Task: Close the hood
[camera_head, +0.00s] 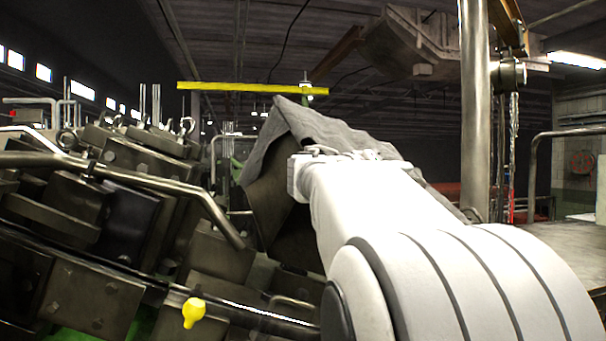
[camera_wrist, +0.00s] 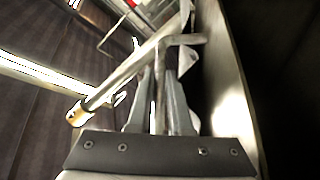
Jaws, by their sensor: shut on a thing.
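The hood (camera_head: 268,190) is a large grey, angular metal panel in the middle of the head view. It stands raised and tilted beside the machine, and my white arm hides much of its right part. In the wrist view, my gripper (camera_wrist: 160,82) has its two grey fingers close together on a thin metal bar, which looks like the hood's handle (camera_wrist: 128,70). A flat metal face that looks like part of the hood (camera_wrist: 222,80) runs along the right of the fingers. My fingertips are hidden behind the arm in the head view.
The bolt former's dark blocks and bolts (camera_head: 130,155) fill the left. A bent metal rail (camera_head: 160,183) and a yellow knob (camera_head: 193,312) stand out in front. A vertical post (camera_head: 475,110) rises right of the hood, and a yellow beam (camera_head: 250,88) hangs behind it.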

